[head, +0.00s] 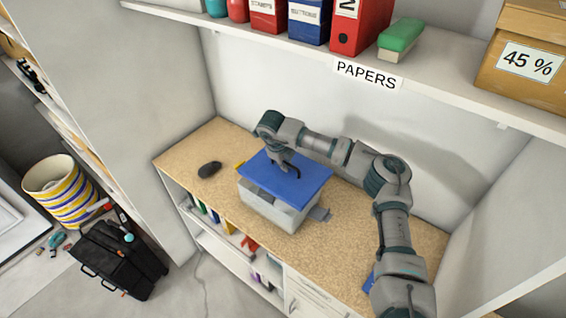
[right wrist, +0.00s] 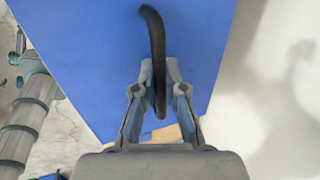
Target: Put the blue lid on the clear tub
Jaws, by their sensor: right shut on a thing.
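The blue lid (head: 300,183) is over the clear tub (head: 270,209) on the wood-topped counter. It looks slightly askew on the tub, and I cannot tell whether it is fully seated. My right gripper (head: 283,167) is above the lid and shut on its dark handle. In the right wrist view the fingers (right wrist: 160,75) close around the curved black handle (right wrist: 154,40), with the blue lid (right wrist: 90,50) filling much of the picture. The tub's walls show below the lid in the head view. My left gripper is not in view.
A black mouse (head: 209,169) lies on the counter (head: 205,140) left of the tub. A shelf (head: 450,85) with binders, a green-topped eraser (head: 400,36) and a cardboard box (head: 525,65) hangs above. The counter right of the tub is partly covered by my right arm.

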